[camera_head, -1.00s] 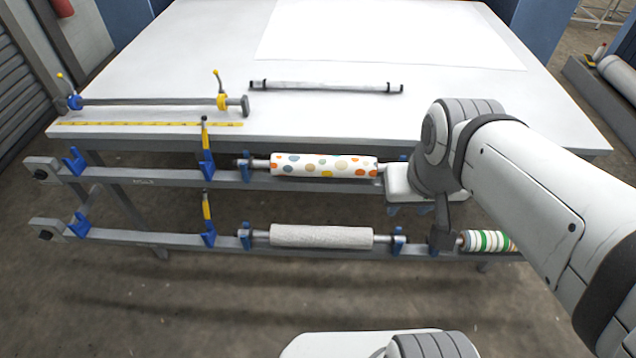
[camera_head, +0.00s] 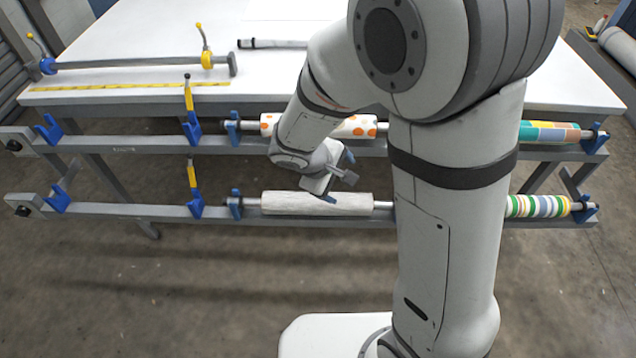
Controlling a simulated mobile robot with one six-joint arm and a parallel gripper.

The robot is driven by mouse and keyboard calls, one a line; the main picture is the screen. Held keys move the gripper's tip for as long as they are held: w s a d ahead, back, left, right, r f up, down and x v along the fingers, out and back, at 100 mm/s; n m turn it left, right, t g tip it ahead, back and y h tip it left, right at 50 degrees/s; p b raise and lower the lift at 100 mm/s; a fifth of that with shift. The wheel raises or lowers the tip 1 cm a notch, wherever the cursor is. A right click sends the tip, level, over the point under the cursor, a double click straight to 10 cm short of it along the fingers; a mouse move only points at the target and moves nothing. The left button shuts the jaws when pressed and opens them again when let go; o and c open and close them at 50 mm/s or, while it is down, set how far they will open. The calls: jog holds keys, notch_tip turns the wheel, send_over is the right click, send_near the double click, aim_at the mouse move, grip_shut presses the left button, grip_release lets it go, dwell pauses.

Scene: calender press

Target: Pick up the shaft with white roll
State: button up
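The shaft with white roll (camera_head: 290,204) lies level on the lower rail of the rack under the table front. Its bare left end rests at a blue holder (camera_head: 235,204), and its right end passes behind my arm. My gripper (camera_head: 336,186) is above the right half of the white roll, angled down toward it. It overlaps the roll's top edge in the picture; I cannot tell whether it touches. The fingers are too small and partly turned away to show whether they are open or shut.
A dotted roll (camera_head: 350,127) sits on the upper rail, partly behind my arm. A striped roll (camera_head: 535,206) and a patterned roll (camera_head: 550,132) are at the right. A bar with yellow clamp (camera_head: 140,64) lies on the white table (camera_head: 120,108). Blue-yellow holders (camera_head: 192,190) stand left.

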aim_at(312, 202)
jog(key=a+f+n, duration=0.1)
jog(key=a+f, duration=0.1)
jog(key=f, duration=0.2)
jog(key=a+f+n+t+b, duration=0.1)
jog(key=a+f+n, duration=0.1)
jog(key=a+f, duration=0.1)
jog(key=w+a+f+n+b, duration=0.1)
jog(key=a+f+n, duration=0.1)
jog(key=f, duration=0.3)
jog(key=shift+a+t, duration=0.3)
jog(key=shift+a, duration=0.05)
jog(key=x, duration=0.3)
jog(key=w+x, duration=0.1)
jog(key=x, duration=0.3)
jog(key=shift+a, duration=0.15)
jog(key=shift+c, duration=0.3)
jog(key=c, duration=1.3)
notch_tip(312, 202, up, 10)
jog(key=shift+p, duration=0.65)
